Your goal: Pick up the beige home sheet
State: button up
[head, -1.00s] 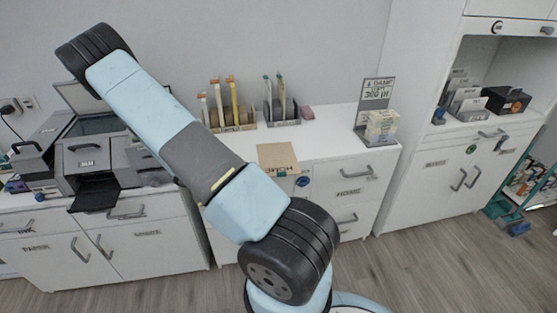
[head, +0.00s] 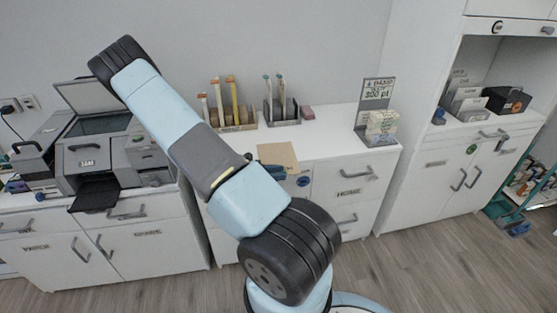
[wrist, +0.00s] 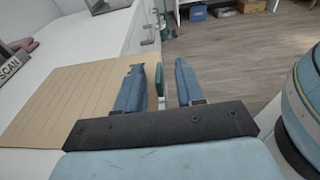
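The beige sheet (head: 278,155) lies flat on the white counter top near its front edge in the head view. In the wrist view the sheet (wrist: 65,100) spreads out at the left, with faint lines across it. My gripper (wrist: 160,85) is open, its two blue fingers apart. The left finger is at the sheet's right edge; the right finger is beyond it, with floor behind. I cannot tell whether either finger touches the sheet. In the head view my gripper (head: 270,169) is at the sheet's front edge, partly hidden by my arm.
Holders with upright files (head: 229,113) stand behind the sheet. A sign stand (head: 374,118) is at the counter's right end. A printer (head: 92,160) stands at the left. The counter right of the sheet is clear. Drawers with handles are below.

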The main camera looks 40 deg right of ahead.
jog(key=shift+d, duration=0.1)
jog(key=shift+c, duration=0.3)
grip_shut()
